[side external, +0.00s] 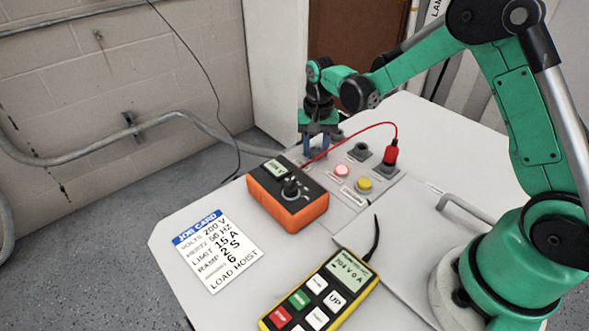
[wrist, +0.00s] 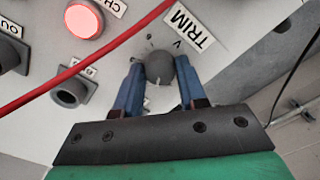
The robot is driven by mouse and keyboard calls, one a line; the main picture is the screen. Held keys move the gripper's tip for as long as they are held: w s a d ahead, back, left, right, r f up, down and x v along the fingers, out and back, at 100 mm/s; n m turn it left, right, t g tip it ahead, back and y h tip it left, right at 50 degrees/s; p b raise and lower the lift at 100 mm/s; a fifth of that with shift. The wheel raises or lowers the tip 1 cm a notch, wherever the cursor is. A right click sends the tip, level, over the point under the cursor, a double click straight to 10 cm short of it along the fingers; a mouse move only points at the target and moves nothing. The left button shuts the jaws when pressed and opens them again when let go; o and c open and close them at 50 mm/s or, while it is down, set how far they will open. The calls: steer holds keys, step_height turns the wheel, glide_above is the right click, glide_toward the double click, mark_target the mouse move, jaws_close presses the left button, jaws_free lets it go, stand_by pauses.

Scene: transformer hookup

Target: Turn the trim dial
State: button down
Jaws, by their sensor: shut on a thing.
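The trim dial (wrist: 160,67) is a dark grey round knob on the pale panel, beside the label TRIM (wrist: 188,26). My gripper (wrist: 161,75) has its two blue fingers on either side of the dial and is shut on it. In the side external view my gripper (side external: 315,150) points down at the far end of the panel (side external: 345,197). Any pointer mark on the dial is too small to read surely.
A red cable (side external: 345,136) arches from a red plug (side external: 391,152) towards the orange meter (side external: 288,193). A lit red button (side external: 342,171), a yellow button (side external: 364,184) and dark sockets are close by. A job card (side external: 217,249) and yellow handset (side external: 325,290) lie nearer.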

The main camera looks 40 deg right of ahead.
mark_target(316, 150)
steer(key=n, duration=1.4)
steer(key=shift+n, duration=0.3)
stand_by(0.4)
steer(key=shift+c, duration=2.4)
jaws_free()
steer(key=shift+r, duration=2.8)
